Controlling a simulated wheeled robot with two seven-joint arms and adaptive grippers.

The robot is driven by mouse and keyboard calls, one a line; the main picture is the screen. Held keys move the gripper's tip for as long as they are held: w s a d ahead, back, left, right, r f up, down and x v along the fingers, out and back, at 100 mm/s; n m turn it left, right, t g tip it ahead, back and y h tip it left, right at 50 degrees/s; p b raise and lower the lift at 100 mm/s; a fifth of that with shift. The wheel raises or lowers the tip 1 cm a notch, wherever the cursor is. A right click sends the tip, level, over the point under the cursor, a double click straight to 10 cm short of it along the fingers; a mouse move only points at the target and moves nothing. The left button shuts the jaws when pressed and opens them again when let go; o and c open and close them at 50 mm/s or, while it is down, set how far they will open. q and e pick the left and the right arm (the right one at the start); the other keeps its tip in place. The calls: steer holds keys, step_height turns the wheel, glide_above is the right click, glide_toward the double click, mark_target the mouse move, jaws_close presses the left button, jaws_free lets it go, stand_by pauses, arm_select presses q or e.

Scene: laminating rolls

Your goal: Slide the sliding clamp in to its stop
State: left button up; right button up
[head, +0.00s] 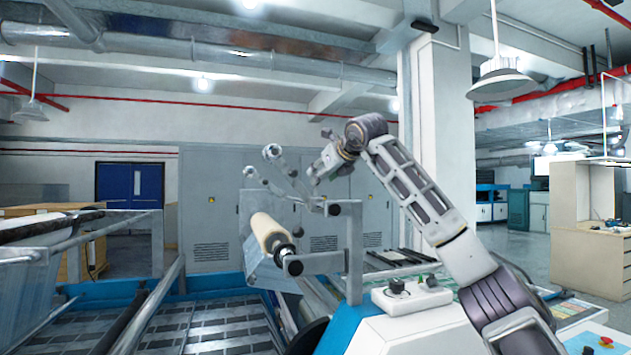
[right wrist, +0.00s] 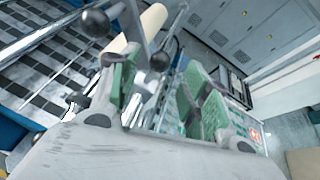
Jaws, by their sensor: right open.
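A cream roll (head: 268,232) sits on a shaft in the laminating machine. At its near end is a dark and metal collar (head: 284,250), which looks like the sliding clamp; whether it sits at its stop cannot be told. My right gripper (head: 319,170) hangs above and to the right of the roll, apart from it in the head view. In the right wrist view its green-padded fingers (right wrist: 162,98) are spread, with metal machine parts showing behind and between them. The roll (right wrist: 148,24) shows beyond the left finger. My left gripper is not in view.
Lever arms with round ends (head: 272,152) stand close to my right gripper. A grey upright bracket (head: 353,250) rises right of the shaft. A control box with knobs (head: 411,296) stands at the front. Metal rails (head: 150,310) run along the left.

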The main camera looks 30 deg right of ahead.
mark_target(316, 194)
steer(key=p+x, duration=0.1)
steer(key=x, duration=0.3)
steer(key=shift+w, duration=0.2)
steer(key=shift+x, duration=0.75)
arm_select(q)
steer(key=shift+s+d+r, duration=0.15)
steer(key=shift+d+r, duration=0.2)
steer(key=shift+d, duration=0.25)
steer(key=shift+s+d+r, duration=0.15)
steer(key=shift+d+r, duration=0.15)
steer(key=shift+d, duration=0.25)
arm_select(e)
steer(key=shift+f, duration=0.1)
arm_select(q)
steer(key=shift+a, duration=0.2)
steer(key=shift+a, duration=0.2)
arm_select(e)
jaws_close()
